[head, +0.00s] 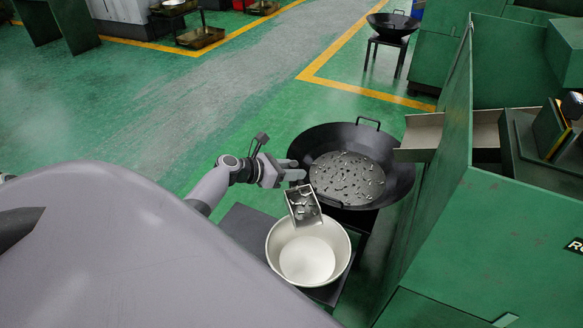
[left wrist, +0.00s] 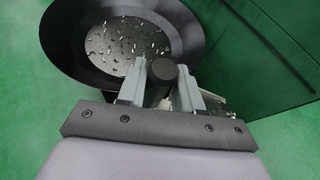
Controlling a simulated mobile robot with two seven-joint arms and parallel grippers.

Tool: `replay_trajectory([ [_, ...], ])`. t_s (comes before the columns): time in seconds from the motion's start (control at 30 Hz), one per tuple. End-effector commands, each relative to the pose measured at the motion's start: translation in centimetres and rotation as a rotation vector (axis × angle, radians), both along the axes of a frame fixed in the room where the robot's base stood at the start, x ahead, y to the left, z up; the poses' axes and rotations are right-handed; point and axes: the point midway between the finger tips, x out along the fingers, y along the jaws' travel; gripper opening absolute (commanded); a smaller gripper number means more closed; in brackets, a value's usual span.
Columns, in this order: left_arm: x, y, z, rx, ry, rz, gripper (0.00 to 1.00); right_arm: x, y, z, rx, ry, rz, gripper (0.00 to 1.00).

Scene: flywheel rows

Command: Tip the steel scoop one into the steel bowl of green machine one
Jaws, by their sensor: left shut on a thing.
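The steel scoop (head: 303,206) is a small square pan with several small metal parts in it. It hangs over the far rim of the steel bowl (head: 307,262) and looks somewhat tilted. The bowl is pale and round, and its visible inside looks empty. My left gripper (head: 293,172) is shut on the scoop's handle, just beyond the bowl. In the left wrist view, the fingers (left wrist: 164,85) close around the dark round handle end (left wrist: 164,70), and the scoop (left wrist: 212,103) is mostly hidden behind them. My right gripper is not in view.
A black wok (head: 402,180) with many small metal parts stands just beyond the bowl. The bowl rests on a dark low stand (head: 240,225). The green machine (head: 500,235) with a metal chute (head: 421,135) closes off the right. Green floor is free at left.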

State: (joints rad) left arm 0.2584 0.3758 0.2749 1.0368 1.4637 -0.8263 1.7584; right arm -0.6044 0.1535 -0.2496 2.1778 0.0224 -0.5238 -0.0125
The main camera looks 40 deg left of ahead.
Motion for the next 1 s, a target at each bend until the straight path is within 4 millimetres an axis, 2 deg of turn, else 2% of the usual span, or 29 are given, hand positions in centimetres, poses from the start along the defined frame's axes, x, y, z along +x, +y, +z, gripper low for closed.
replay_trajectory([
  [0.13,0.3,0.5,-0.4,-0.001,-0.007,0.015,0.00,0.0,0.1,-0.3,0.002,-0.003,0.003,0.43],
  [0.57,0.3,0.4,-0.7,0.006,-0.009,0.015,0.00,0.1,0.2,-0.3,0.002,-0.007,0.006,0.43],
  [0.87,-0.1,-0.2,-2.8,0.068,-0.047,0.015,0.00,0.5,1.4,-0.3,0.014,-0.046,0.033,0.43],
  [1.0,-0.3,-0.5,-3.8,0.109,-0.071,0.014,0.00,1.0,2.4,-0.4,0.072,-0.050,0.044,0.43],
])
